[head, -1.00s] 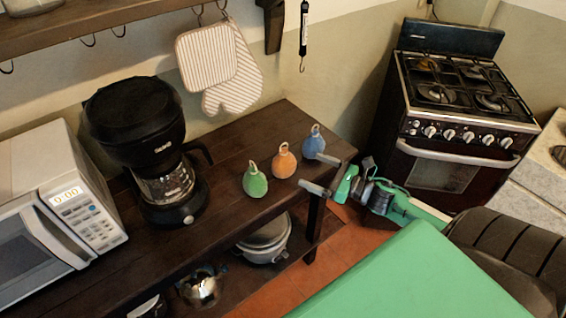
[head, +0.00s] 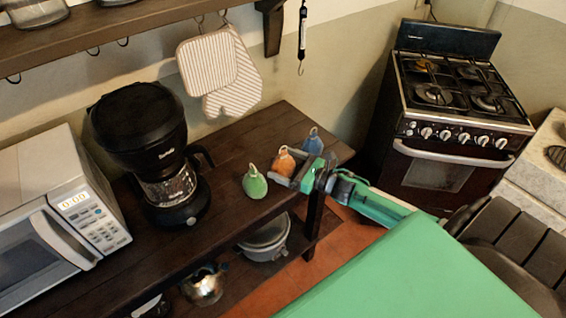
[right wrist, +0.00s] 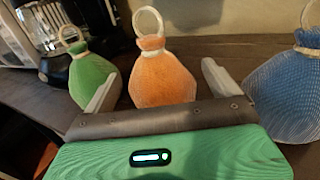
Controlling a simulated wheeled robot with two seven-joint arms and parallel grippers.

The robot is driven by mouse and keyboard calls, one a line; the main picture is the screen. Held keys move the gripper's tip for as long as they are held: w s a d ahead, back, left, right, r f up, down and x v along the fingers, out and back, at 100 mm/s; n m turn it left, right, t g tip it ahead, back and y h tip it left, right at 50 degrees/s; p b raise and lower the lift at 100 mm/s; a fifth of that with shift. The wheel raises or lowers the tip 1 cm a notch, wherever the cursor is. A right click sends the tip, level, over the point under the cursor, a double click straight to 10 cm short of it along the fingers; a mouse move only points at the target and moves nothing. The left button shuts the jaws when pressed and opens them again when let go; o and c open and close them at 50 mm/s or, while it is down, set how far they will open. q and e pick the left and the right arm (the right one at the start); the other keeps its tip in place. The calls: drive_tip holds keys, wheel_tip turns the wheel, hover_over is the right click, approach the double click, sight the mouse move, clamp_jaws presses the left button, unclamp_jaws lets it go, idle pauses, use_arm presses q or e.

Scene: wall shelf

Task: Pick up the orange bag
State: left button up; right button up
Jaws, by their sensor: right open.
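The orange bag (head: 284,162) stands upright on the dark wooden shelf top, with a pale loop on top. In the right wrist view the orange bag (right wrist: 160,78) is between the two fingers of my right gripper (right wrist: 160,85), which is open around it. In the head view my right gripper (head: 298,168) reaches in from the right and partly hides the bag's lower side. I cannot tell whether a finger touches it. My left gripper is not in view.
A green bag (head: 255,183) stands left of the orange one, and a blue bag (head: 313,143) stands behind right. It shows close to the right finger in the right wrist view (right wrist: 288,95). A coffee maker (head: 150,150) and microwave (head: 50,220) stand further left. Striped mitts (head: 230,75) hang above.

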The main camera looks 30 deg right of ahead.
drive_tip(key=shift+w+a, duration=0.25)
drive_tip(key=shift+w, duration=0.2)
drive_tip(key=shift+c, duration=0.2)
drive_tip(key=c, duration=1.2)
drive_tip(key=shift+r, duration=0.1)
wheel_tip(320, 180, up, 20)
drive_tip(key=b, duration=0.2)
